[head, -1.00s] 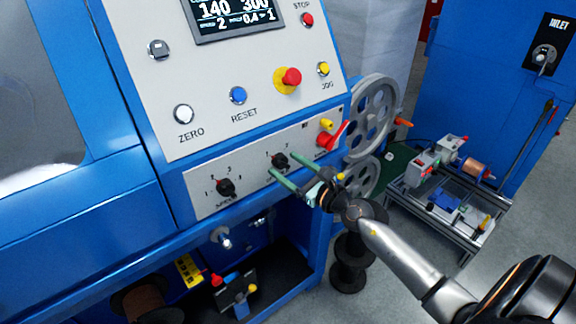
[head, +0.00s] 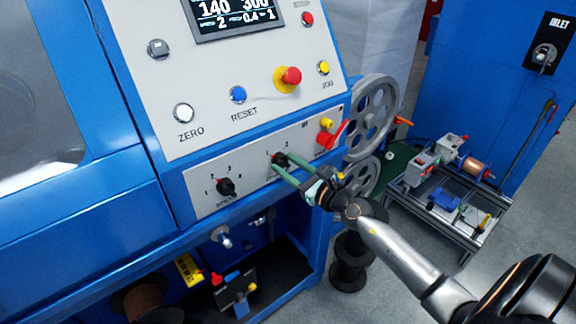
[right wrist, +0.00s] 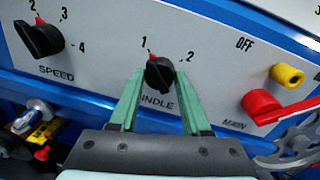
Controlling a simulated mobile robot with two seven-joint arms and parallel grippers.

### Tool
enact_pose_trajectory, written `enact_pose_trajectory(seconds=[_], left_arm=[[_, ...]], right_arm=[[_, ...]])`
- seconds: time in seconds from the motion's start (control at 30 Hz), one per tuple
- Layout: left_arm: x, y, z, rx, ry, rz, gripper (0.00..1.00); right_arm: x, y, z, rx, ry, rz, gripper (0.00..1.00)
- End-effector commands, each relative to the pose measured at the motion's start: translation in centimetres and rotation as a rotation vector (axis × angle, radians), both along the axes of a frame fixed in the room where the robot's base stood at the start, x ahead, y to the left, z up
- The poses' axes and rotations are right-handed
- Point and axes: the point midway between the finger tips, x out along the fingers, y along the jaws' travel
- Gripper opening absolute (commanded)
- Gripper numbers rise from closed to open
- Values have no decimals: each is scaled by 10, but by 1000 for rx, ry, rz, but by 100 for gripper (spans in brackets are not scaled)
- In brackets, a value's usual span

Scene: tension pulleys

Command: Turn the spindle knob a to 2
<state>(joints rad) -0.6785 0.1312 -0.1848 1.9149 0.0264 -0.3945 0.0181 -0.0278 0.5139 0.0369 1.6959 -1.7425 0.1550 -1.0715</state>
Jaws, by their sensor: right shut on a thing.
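The spindle knob (right wrist: 160,74) is a black rotary knob with a red pointer mark on the grey panel. Its red mark points up and left, toward the printed 1; the 2 is at its upper right. The label below it is partly hidden and reads "INDLE". The knob also shows in the head view (head: 279,158), partly covered by the fingers. My right gripper (head: 280,163) is shut on the knob, with one green finger on each side of it in the right wrist view. My left gripper is not in view.
The black speed knob (right wrist: 40,39) is left of the spindle knob, its red mark near 2. The red main switch (right wrist: 262,106) and a yellow knob (right wrist: 287,75) are to the right. A red emergency button (head: 291,76) is higher on the panel. Spoked wheels (head: 372,118) stand beside the panel.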

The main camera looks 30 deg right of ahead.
Motion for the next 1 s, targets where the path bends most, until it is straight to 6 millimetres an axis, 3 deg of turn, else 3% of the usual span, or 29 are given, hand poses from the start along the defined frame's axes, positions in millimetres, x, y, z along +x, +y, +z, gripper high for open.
enact_pose_trajectory(seconds=[0.47, 1.0], left_arm=[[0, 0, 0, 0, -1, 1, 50], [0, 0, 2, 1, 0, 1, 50]], right_arm=[[0, 0, 0, 73, 7, 1, 0], [0, 0, -2, 529, 43, 0, 0]])
